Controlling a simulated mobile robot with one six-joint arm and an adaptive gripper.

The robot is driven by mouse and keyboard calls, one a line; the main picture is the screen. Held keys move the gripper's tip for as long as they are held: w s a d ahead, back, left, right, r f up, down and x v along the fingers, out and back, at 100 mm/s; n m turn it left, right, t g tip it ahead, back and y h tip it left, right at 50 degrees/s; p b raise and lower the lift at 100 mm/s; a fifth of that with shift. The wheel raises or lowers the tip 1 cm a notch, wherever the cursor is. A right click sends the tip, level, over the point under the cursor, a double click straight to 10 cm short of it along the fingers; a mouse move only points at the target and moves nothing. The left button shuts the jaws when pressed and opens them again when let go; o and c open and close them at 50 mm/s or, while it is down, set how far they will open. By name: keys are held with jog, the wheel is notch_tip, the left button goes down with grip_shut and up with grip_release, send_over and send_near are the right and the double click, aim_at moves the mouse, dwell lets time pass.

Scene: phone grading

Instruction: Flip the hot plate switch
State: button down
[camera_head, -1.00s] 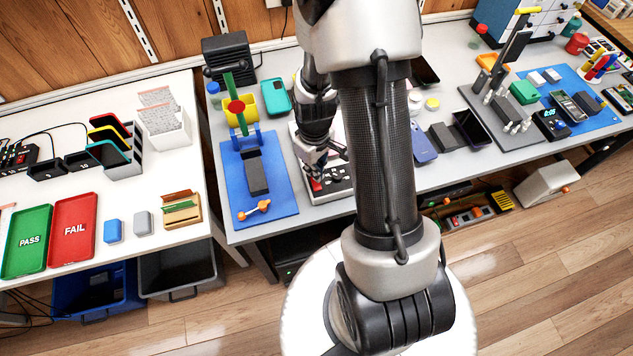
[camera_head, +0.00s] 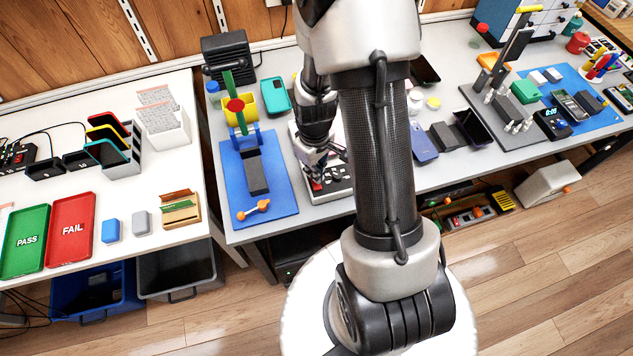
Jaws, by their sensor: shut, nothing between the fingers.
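The hot plate (camera_head: 335,195) sits on the grey workbench, with a dark front control panel and a pale top. My arm covers much of it. A small red part, which looks like the switch (camera_head: 316,185), shows at the left of its front panel. My gripper (camera_head: 315,177) points down over the front left of the hot plate, with its fingertips at or just above the red part. I cannot tell whether they touch it. The gripper is shut and holds nothing. The switch position is too small to read.
Left of the hot plate is a blue mat (camera_head: 284,202) with a green-handled press (camera_head: 236,105) and an orange-ended tool (camera_head: 253,209). A teal phone case (camera_head: 276,97) lies behind. A blue phone (camera_head: 424,142) lies right of my arm. Green and red trays (camera_head: 72,228) lie on the white table.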

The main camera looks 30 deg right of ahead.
jog(key=shift+f+b, duration=0.4)
jog(key=shift+f, duration=0.15)
jog(key=shift+r, duration=0.1)
jog(key=shift+r+p, duration=2.8)
jog(key=shift+r, duration=0.65)
